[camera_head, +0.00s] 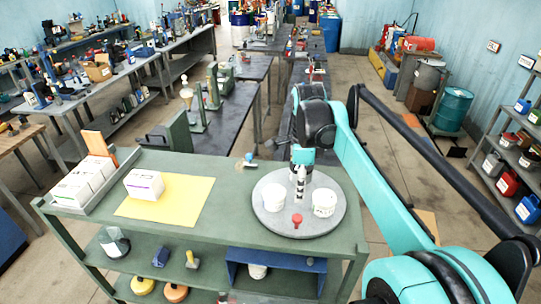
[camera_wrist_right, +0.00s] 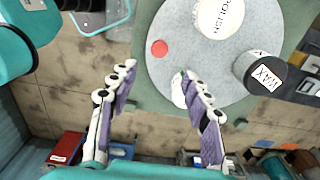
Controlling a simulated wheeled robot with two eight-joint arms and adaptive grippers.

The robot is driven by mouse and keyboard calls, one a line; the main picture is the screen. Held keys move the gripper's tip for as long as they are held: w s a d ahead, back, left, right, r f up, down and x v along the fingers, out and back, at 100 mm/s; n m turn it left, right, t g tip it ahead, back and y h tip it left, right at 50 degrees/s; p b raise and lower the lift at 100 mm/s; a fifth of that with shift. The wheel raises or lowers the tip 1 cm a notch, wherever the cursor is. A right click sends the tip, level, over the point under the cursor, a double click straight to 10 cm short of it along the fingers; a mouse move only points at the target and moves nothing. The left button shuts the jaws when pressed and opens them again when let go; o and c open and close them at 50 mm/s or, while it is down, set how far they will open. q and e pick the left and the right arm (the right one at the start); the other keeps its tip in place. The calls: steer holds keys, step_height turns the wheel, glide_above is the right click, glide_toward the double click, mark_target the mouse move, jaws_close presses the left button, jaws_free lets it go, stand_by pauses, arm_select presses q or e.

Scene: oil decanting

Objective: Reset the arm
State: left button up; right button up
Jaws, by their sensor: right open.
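My right arm, teal with black joints, reaches in from the lower right in the head view. My right gripper (camera_head: 300,185) points down over the round grey turntable (camera_head: 262,218) on the green cart. In the right wrist view my right gripper (camera_wrist_right: 156,76) has its two fingers spread apart with nothing between them. A white tub marked POLISH (camera_wrist_right: 215,18) and a dark-sided tub marked WAX (camera_wrist_right: 262,74) stand on the turntable. A small red-topped item (camera_head: 297,219) stands near its front edge; it is a red disc (camera_wrist_right: 159,48) in the right wrist view. My left gripper is not in view.
On the green cart (camera_head: 225,168) lie a yellow sheet (camera_head: 190,205) with a white box (camera_head: 144,184) and a tray of white boxes (camera_head: 84,180) at left. A shelf rack (camera_head: 490,140) stands at right. Dark benches (camera_head: 235,115) run behind the cart.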

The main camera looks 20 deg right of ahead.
steer(key=s+a+f+n+t+b, duration=0.1)
steer(key=s+a+f+n+t, duration=0.9)
steer(key=n, duration=1.5)
step_height(320, 180, down, 28)
steer(key=s+a+g+b, duration=0.2)
steer(key=a+b, duration=0.1)
steer(key=b, duration=2.2)
steer(key=shift+s+m+g, duration=0.3)
steer(key=shift+s+g, duration=0.05)
steer(key=shift+g, duration=0.05)
